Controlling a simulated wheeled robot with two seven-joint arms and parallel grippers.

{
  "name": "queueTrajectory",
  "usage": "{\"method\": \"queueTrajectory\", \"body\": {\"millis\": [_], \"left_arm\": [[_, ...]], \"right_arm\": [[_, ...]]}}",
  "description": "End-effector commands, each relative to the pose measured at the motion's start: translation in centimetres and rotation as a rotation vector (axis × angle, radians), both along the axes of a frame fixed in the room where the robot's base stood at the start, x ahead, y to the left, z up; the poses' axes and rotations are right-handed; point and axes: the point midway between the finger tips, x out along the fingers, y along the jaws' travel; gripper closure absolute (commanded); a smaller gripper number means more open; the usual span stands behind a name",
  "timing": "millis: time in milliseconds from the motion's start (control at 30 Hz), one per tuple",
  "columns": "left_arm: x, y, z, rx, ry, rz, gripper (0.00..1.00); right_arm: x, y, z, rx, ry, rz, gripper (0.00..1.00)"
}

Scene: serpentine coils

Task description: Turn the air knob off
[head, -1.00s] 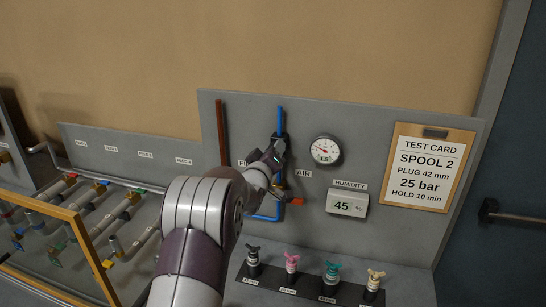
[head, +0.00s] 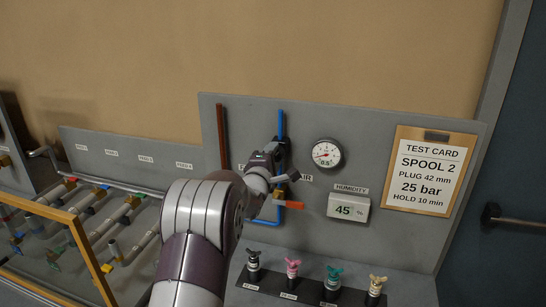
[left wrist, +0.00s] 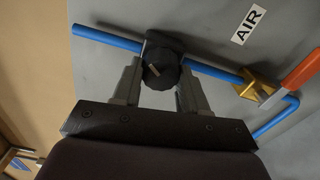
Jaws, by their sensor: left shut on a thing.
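The air knob (left wrist: 162,68) is a round black knob with a pale pointer mark, on the blue air pipe (left wrist: 105,36) in the left wrist view. My left gripper (left wrist: 160,85) has its two fingers on either side of the knob and is shut on it. In the head view my left gripper (head: 275,160) is at the panel by the blue pipe (head: 281,122), and it hides most of the knob. The AIR label (left wrist: 248,25) is near the pipe. The pressure gauge (head: 326,153) reads about 0.5. My right gripper is not in view.
A brass valve with an orange lever (head: 288,204) sits low on the blue pipe, close to my gripper. A humidity display (head: 348,207) and a test card (head: 432,170) are to the right. Several small wing-handled plugs (head: 292,268) stand below. A brown pipe (head: 222,135) is left.

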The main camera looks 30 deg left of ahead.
Motion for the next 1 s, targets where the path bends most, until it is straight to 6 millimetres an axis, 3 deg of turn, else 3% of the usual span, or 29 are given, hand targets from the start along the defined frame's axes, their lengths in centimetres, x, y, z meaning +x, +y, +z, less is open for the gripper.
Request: {"method": "queueTrajectory", "body": {"millis": [500, 1000], "left_arm": [[0.00, -0.10, -0.37, -0.437, -0.100, 0.000, 0.88], [0.01, -0.16, -0.52, -0.631, -0.145, 0.001, 0.88]], "right_arm": [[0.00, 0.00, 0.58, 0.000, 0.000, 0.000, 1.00], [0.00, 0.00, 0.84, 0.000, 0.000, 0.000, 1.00]]}}
